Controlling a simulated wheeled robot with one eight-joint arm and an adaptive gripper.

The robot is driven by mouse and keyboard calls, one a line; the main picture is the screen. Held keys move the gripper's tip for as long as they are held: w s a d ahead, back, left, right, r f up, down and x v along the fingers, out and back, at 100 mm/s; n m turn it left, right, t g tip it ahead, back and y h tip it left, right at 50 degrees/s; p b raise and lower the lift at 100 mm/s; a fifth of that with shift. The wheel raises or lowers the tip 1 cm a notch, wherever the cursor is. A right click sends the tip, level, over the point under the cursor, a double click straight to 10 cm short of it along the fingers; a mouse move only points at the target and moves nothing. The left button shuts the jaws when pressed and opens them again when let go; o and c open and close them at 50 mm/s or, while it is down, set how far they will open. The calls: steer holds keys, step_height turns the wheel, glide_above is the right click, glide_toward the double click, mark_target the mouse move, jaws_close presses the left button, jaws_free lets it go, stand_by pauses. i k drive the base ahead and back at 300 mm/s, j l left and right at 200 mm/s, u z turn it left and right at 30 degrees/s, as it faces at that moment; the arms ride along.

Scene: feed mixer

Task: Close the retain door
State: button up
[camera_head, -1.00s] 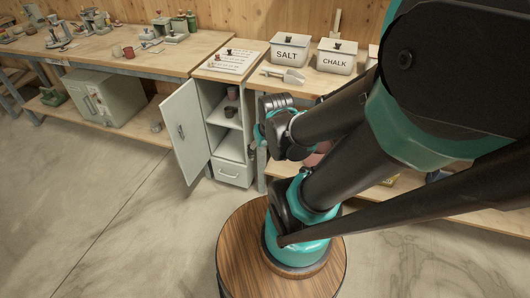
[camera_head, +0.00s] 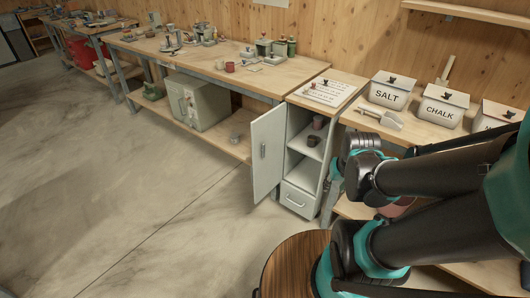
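A small white-grey cabinet (camera_head: 287,117) stands between the workbenches. Inside are shelves with a reddish cup (camera_head: 318,122) and a dark cup (camera_head: 313,141). A closed drawer (camera_head: 298,199) is below. My arm reaches in from the right, to the right of the cabinet. My gripper's fingers cannot be made out; the arm's visible end is beside the cabinet, apart from the door.
Bins labelled SALT (camera_head: 390,92) and CHALK (camera_head: 443,107) and a metal scoop (camera_head: 381,118) are on the right bench. A grey safe (camera_head: 199,103) sits under the left bench. The floor (camera_head: 150,190) left of the door is clear.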

mark_target(269, 129)
steer(key=i+j+z, duration=0.2)
steer(key=j+z, duration=0.15)
steer(key=j, duration=0.5)
steer(key=j+z, duration=0.35)
steer(key=j, duration=0.5)
steer(key=j+z, duration=0.35)
steer(key=j, duration=0.55)
steer(key=i+j+z, duration=0.2)
steer(key=j, duration=0.35)
steer(key=j+z, duration=0.2)
steer(key=j, duration=0.3)
steer(key=i+j+z, duration=0.2)
steer(key=j, duration=0.4)
steer(key=k+j+z, duration=0.1)
steer(key=k, duration=0.7)
